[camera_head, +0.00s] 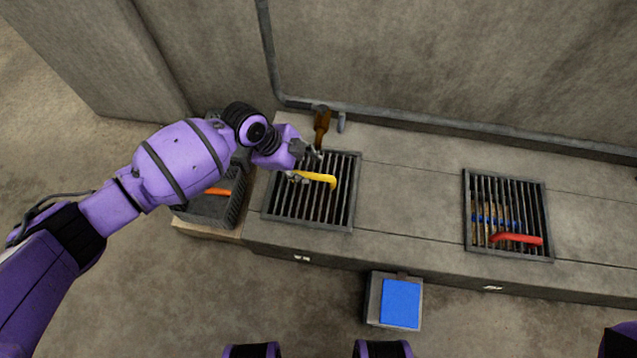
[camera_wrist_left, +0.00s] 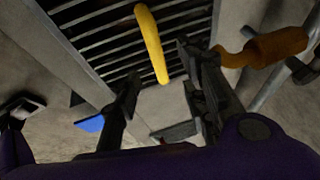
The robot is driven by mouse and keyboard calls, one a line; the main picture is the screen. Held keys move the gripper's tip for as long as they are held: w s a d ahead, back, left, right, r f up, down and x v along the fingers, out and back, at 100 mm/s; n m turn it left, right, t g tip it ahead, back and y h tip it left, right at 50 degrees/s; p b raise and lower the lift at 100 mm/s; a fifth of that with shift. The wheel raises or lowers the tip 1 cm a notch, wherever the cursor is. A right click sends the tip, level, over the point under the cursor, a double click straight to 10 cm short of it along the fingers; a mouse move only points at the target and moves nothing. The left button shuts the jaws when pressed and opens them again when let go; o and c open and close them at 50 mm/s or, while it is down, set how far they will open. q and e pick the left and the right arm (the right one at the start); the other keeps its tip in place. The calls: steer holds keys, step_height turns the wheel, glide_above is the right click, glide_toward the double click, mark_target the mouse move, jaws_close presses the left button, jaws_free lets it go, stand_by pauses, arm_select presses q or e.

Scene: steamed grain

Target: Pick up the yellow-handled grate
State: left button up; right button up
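The yellow-handled grate (camera_head: 345,208) is a dark barred square lying flat on the concrete ledge. Its yellow handle (camera_head: 318,177) is a curved bar on the grate's upper part. The handle also shows in the left wrist view (camera_wrist_left: 151,42), lying between the two fingers. My left gripper (camera_head: 306,165) is open at the handle's left end, with its fingers apart on either side of it. In the left wrist view the open left gripper (camera_wrist_left: 160,68) shows gaps between both fingers and the handle. My right gripper is not in view.
A brown-handled tool (camera_head: 321,122) stands just behind the grate, near a wall pipe (camera_head: 430,116). A dark basket with an orange handle (camera_head: 217,191) is at left. A red-handled grate (camera_head: 547,200) is at right. A blue-topped box (camera_head: 401,303) stands in front. The middle ledge is clear.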

mark_target(315, 176)
arm_select(q)
steer(key=shift+b+x, duration=0.35)
steer(key=shift+x, duration=0.7)
steer(key=b+x, duration=0.2)
steer(key=x, duration=0.3)
steer(key=shift+s+d+b, duration=0.2)
steer(key=shift+s+b, duration=0.1)
steer(key=shift+b, duration=0.1)
steer(key=shift+f, duration=0.15)
jaws_close()
steer(key=shift+w+d, duration=0.1)
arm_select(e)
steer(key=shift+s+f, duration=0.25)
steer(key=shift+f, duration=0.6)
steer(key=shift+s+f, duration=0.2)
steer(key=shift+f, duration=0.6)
